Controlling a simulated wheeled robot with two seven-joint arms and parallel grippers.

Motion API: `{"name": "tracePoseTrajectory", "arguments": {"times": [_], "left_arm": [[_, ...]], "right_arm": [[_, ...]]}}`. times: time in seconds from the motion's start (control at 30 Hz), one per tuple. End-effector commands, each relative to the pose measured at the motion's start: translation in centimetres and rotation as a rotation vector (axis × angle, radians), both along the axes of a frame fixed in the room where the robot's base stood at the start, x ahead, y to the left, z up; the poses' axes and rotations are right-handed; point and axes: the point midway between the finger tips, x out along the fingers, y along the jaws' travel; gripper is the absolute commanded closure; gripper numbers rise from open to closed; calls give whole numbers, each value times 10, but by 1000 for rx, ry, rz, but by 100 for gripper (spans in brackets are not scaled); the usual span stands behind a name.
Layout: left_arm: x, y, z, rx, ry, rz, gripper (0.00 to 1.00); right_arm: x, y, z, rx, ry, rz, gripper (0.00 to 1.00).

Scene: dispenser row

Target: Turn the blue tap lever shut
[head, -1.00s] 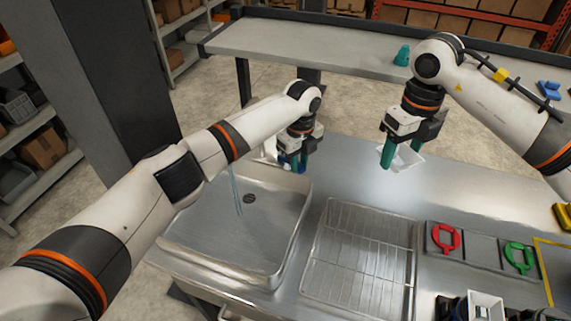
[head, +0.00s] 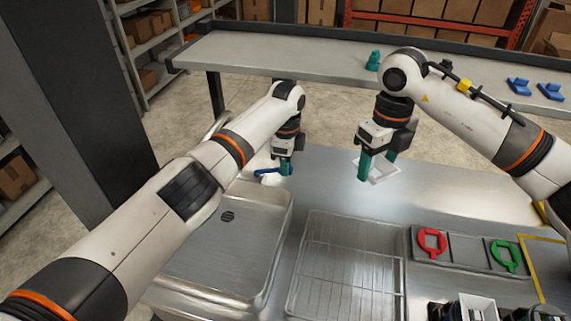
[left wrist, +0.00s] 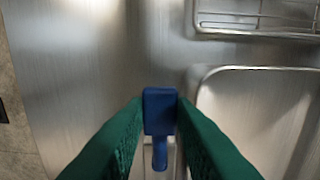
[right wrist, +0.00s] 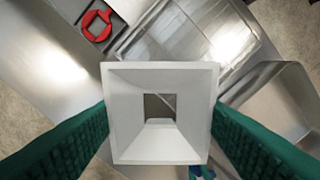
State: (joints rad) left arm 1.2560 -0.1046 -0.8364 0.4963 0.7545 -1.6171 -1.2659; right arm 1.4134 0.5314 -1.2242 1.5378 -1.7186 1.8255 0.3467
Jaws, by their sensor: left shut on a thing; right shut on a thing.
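The blue tap lever (head: 268,171) is at the back edge of the sink, pointing left from my left gripper (head: 286,169). In the left wrist view the blue lever (left wrist: 160,112) sits between the two green fingers, which are shut on its block. Most of the tap is hidden behind my left arm. No water stream shows over the sink basin (head: 215,250). My right gripper (head: 377,167) is shut on a white, square, funnel-like piece (right wrist: 160,80) with an opening in its middle, held above the counter.
A wire drying rack (head: 345,265) lies right of the sink. A holder with a red ring piece (head: 432,241) and a green one (head: 506,255) is at the right. A bench (head: 300,55) runs behind.

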Motion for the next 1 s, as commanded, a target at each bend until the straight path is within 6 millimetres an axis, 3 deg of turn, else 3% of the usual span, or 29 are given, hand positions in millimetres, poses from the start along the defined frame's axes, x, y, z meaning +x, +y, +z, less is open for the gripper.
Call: {"name": "tracePoseTrajectory", "arguments": {"times": [0.37,0.4,0.53,1.0], "left_arm": [[2,1,2,0,-7,9,100],[2,1,2,0,-7,9,75],[2,1,2,-1,-6,9,55],[0,1,1,0,-3,-5,55]], "right_arm": [[0,0,0,0,0,0,64],[0,0,0,0,0,0,64],[0,0,0,0,0,0,64],[0,0,0,0,0,0,64]]}}
